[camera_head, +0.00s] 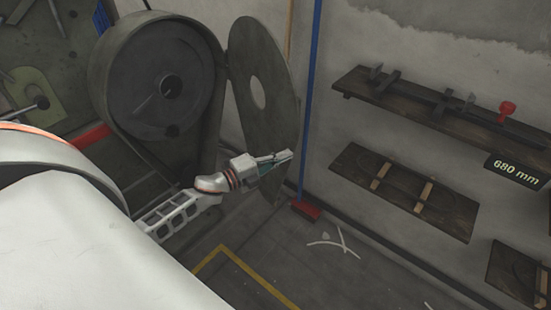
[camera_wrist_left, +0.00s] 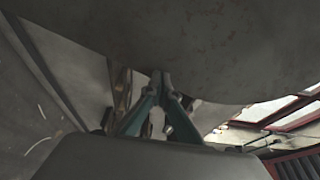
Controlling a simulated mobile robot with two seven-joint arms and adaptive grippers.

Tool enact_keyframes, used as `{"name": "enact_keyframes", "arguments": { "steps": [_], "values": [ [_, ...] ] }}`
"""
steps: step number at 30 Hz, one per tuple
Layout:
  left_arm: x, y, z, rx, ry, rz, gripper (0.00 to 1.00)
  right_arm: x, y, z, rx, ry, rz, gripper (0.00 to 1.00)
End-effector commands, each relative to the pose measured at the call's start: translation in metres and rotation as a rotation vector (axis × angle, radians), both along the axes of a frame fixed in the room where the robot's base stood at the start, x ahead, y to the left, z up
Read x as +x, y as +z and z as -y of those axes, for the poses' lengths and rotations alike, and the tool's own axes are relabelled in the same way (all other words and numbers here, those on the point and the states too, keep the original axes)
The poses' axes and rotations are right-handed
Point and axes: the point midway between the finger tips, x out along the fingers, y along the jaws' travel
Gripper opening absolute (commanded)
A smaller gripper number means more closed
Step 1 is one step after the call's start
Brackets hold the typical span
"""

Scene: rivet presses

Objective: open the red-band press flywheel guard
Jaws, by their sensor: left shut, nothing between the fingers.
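The flywheel guard (camera_head: 262,75) is a dark grey disc with a round hole, swung out to the right of the round press housing (camera_head: 165,75) in the head view. The flywheel face inside the housing is exposed. A red band (camera_head: 92,137) shows low on the left of the press. My left gripper (camera_head: 286,156) is shut and empty at the lower part of the guard. In the left wrist view the shut fingertips (camera_wrist_left: 161,80) meet at the guard's lower edge, and the guard (camera_wrist_left: 190,40) fills the top. Contact cannot be told. My right gripper is not in view.
Wall shelves with tools (camera_head: 430,105) are at the right, with a "680 mm" sign (camera_head: 517,169). A blue pole with a red foot (camera_head: 306,209) stands just right of the guard. The floor by the yellow line (camera_head: 255,280) is mostly clear, with pale scraps.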

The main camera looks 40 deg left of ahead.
Motion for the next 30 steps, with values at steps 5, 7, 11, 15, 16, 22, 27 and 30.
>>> {"name": "enact_keyframes", "arguments": {
  "steps": [5, 7, 11, 15, 16, 22, 27, 30],
  "values": [
    [0.051, 0.004, 0.025, -0.007, 0.109, 0.007, 0.0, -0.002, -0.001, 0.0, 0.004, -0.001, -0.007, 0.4],
    [0.068, 0.002, 0.031, -0.006, 0.147, 0.004, 0.0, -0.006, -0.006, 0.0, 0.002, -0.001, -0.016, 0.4],
    [0.097, 0.0, 0.041, -0.004, 0.187, 0.001, 0.0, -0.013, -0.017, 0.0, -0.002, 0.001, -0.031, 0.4],
    [0.123, -0.002, 0.047, -0.001, 0.195, -0.001, 0.0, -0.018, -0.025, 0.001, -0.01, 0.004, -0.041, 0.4],
    [0.128, -0.001, 0.048, -0.001, 0.195, -0.001, 0.0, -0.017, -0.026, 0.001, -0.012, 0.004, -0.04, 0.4],
    [0.146, 0.001, 0.052, 0.0, 0.194, -0.001, 0.0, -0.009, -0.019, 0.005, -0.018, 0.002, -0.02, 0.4],
    [0.148, 0.004, 0.052, 0.0, 0.195, 0.002, 0.0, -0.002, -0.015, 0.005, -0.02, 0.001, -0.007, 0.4],
    [0.149, 0.006, 0.052, -0.001, 0.195, 0.004, 0.0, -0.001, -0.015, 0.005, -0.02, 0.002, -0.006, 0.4]
  ]
}}
